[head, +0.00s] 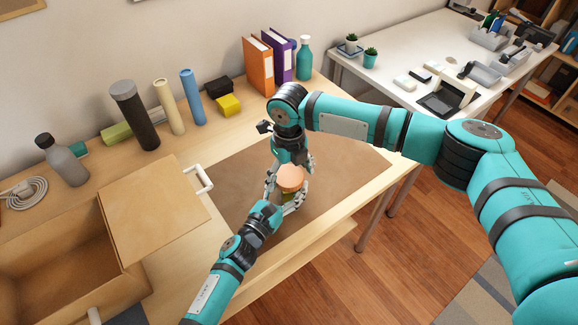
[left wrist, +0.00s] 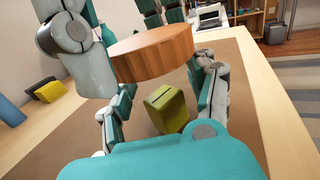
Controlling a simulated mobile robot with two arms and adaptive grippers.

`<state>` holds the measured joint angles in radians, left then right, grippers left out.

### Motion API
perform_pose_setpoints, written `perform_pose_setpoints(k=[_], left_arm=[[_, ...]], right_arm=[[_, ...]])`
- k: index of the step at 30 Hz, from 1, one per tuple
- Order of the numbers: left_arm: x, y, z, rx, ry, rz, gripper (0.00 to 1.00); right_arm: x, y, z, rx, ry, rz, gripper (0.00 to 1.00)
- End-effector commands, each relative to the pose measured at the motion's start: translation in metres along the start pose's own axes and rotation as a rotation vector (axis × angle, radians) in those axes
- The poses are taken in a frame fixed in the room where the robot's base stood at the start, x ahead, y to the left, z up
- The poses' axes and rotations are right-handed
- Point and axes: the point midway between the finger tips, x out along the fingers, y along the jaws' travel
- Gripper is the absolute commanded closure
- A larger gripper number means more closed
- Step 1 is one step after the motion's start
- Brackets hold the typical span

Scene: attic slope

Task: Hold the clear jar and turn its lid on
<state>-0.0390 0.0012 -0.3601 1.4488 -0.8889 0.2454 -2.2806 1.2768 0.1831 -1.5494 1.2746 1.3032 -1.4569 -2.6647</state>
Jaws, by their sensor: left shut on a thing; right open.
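The round wooden lid (head: 290,177) shows as a light orange disc at the middle of the mat. It also shows in the left wrist view (left wrist: 152,53), roughly level. The clear jar's walls are hard to make out. An olive-green block (left wrist: 166,108) shows below the lid, between my left fingers, seemingly inside the jar. My left gripper (head: 290,200) is shut on the jar from the front left, below the lid. My right gripper (head: 284,172) points down from above, open, with its fingers around or beside the lid. I cannot tell whether the lid touches the jar.
Several bottles and tubes, a yellow block (head: 228,105) and binders (head: 258,66) line the back by the wall. The brown mat (head: 345,165) is clear to the right of the grippers.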

Motion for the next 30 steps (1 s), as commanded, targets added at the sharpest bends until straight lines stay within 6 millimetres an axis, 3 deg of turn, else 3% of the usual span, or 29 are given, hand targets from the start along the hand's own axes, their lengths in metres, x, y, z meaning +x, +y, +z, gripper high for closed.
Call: perform_pose_setpoints(k=[7,21,26,30], left_arm=[[0.0001,0.0000,0.0002,0.000,0.000,0.000,1.00],[0.0001,0.0000,0.0002,0.000,0.000,0.000,1.00],[0.0001,0.0000,0.0002,0.000,0.000,0.000,1.00],[0.0000,0.0000,0.0001,0.000,0.000,0.000,1.00]], right_arm=[[0.0004,0.0000,0.0001,0.000,0.000,0.000,0.12],[0.0000,-0.0001,0.0002,0.000,-0.001,-0.001,0.73],[0.0000,-0.0001,0.0002,0.004,-0.001,0.000,0.73],[0.0005,0.0004,0.0002,0.129,-0.001,0.001,0.74]])
